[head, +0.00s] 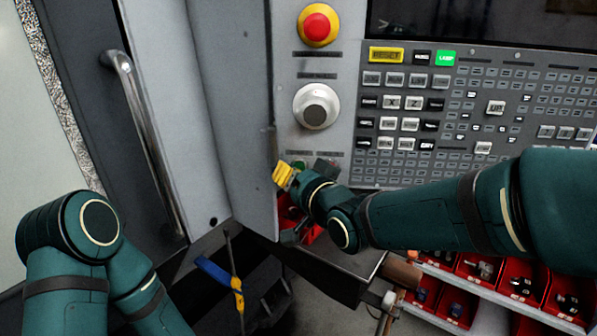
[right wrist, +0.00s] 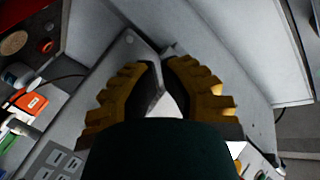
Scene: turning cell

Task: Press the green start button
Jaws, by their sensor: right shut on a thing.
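The button is not visible there.
A red emergency stop (head: 316,26) and a round grey knob (head: 316,106) are above the gripper. The key panel (head: 430,110) is to the right. The grey door (head: 222,120) with a long handle (head: 145,140) stands left. Red bins (head: 480,268) sit below right.

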